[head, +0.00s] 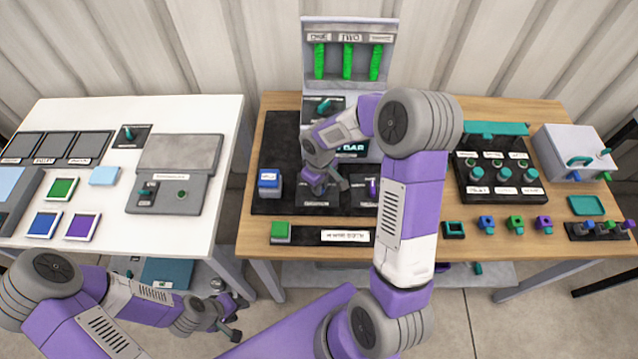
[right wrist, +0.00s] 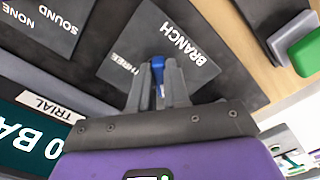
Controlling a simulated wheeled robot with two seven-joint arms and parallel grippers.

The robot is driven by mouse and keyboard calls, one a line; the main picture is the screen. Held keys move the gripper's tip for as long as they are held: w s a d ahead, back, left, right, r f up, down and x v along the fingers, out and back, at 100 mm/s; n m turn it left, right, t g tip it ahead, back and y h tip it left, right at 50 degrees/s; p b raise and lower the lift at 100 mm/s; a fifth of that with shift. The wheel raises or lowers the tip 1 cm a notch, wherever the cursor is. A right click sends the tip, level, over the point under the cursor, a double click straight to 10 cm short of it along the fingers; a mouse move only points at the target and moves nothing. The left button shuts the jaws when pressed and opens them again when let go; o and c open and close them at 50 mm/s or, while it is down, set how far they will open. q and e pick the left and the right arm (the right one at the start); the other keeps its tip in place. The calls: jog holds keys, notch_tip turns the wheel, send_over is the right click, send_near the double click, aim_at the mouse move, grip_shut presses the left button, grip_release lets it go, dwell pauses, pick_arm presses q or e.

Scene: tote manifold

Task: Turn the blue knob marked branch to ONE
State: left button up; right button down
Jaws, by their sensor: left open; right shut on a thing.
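The word THREE is on the plate beside the knob; ONE cannot be seen. My right gripper (right wrist: 158,85) is shut on the blue knob, one finger on each side. In the head view my right gripper (head: 325,188) is down at the black panel on the wooden table and hides the knob. My left gripper (head: 236,318) is open and empty, low in front of the tables, away from the knob.
A purple knob (head: 373,187) is right of my right gripper. A blue block (head: 269,180) and a green button (head: 281,231) are to its left. A dark display (right wrist: 35,135) reading "0 BA" is close to my right gripper. The white table (head: 225,150) carries other panels.

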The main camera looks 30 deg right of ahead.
jog(key=shift+w+r+n, duration=0.1)
jog(key=shift+n, duration=0.7)
jog(key=c, duration=1.1)
grip_release()
notch_tip(320, 180, up, 8)
jog(key=shift+f+p, duration=0.25)
jog(key=shift+p, duration=0.75)
